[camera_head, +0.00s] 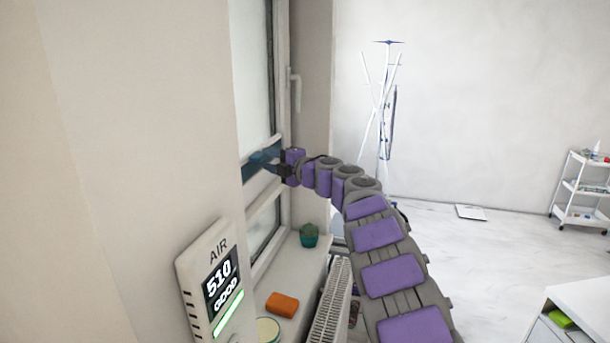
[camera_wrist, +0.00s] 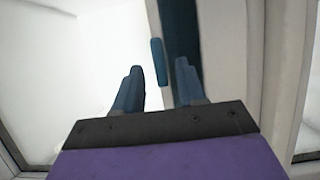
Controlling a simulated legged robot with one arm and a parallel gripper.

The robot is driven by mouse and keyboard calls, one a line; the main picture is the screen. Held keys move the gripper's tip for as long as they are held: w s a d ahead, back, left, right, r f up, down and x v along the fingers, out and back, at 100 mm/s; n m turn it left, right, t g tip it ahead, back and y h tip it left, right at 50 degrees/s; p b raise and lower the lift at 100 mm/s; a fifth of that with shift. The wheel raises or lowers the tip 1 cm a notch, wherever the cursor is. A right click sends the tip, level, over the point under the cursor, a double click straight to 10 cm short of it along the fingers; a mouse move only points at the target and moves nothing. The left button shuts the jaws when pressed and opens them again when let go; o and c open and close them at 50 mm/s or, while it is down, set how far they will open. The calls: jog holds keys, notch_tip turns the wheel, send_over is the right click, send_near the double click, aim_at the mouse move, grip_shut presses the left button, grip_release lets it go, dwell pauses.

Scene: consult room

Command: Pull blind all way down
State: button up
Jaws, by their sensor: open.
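A pale blind (camera_head: 250,65) covers the upper part of the window, and it shows as a white sheet in the wrist view (camera_wrist: 110,45). Its lower edge appears to be at about my gripper's height, with a dark blue strip of window (camera_wrist: 182,30) beyond it. A small blue handle (camera_wrist: 158,62) is on the pale edge strip. My gripper (camera_head: 262,157) is at the window, with its blue fingers apart. In the wrist view my gripper (camera_wrist: 159,72) has one fingertip on each side of the handle; I cannot tell whether they touch it.
A sill below holds a cactus pot (camera_head: 309,236) and an orange object (camera_head: 282,304). A radiator (camera_head: 330,300) is beside the sill. A window handle (camera_head: 294,88) stands out from the frame. An air monitor (camera_head: 215,280) is on the near wall. Floor to the right is mostly clear.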

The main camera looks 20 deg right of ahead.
jog(key=v, duration=1.2)
jog(key=shift+s+d, duration=0.2)
